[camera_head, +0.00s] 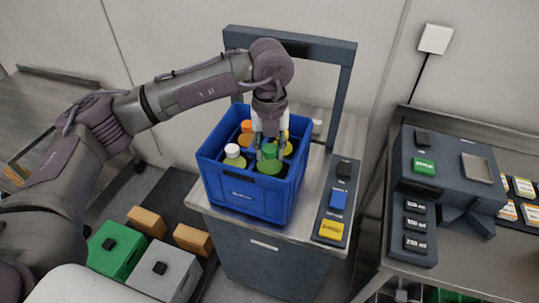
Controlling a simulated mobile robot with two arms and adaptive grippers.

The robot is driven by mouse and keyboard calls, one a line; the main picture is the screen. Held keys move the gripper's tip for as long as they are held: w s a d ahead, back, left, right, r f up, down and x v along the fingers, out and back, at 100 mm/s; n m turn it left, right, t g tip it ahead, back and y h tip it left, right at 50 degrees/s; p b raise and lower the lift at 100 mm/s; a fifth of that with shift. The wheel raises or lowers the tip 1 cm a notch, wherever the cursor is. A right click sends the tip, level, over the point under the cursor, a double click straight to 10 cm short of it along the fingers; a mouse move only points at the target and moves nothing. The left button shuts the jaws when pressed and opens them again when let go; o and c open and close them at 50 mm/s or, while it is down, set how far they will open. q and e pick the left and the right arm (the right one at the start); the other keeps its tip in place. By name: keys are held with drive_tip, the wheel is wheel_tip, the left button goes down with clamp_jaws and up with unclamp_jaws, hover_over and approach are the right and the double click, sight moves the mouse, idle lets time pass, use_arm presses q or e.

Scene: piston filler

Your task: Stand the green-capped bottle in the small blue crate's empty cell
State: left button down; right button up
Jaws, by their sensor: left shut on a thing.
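The small blue crate (246,196) stands on the metal top of a grey stand. The green-capped bottle (269,162) is upright inside the crate, toward its front right. My left gripper (267,142) points down into the crate and is shut on the green-capped bottle near its cap. The bottle's lower part is hidden by the crate wall, so I cannot tell whether it rests on the crate floor. A white-capped bottle (233,154) is to its left, and an orange-capped bottle (246,128) is behind. A yellow-capped bottle shows partly behind the gripper. My right gripper is not in view.
A dark frame (346,92) arches over the stand behind the crate. A button panel (338,205) lies right of the crate. A machine with a green button (424,167) stands on the right bench. Green and grey boxes (172,273) sit low at left.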

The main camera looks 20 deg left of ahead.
use_arm(q)
wheel_tip(320, 180, down, 2)
drive_tip(key=shift+f+p, duration=0.2)
drive_tip(key=shift+p, duration=0.1)
drive_tip(key=shift+f, duration=0.4)
drive_tip(key=c, duration=0.8)
unclamp_jaws()
drive_tip(key=shift+r, duration=0.2)
wheel_tip(320, 180, up, 12)
drive_tip(key=b, duration=0.3)
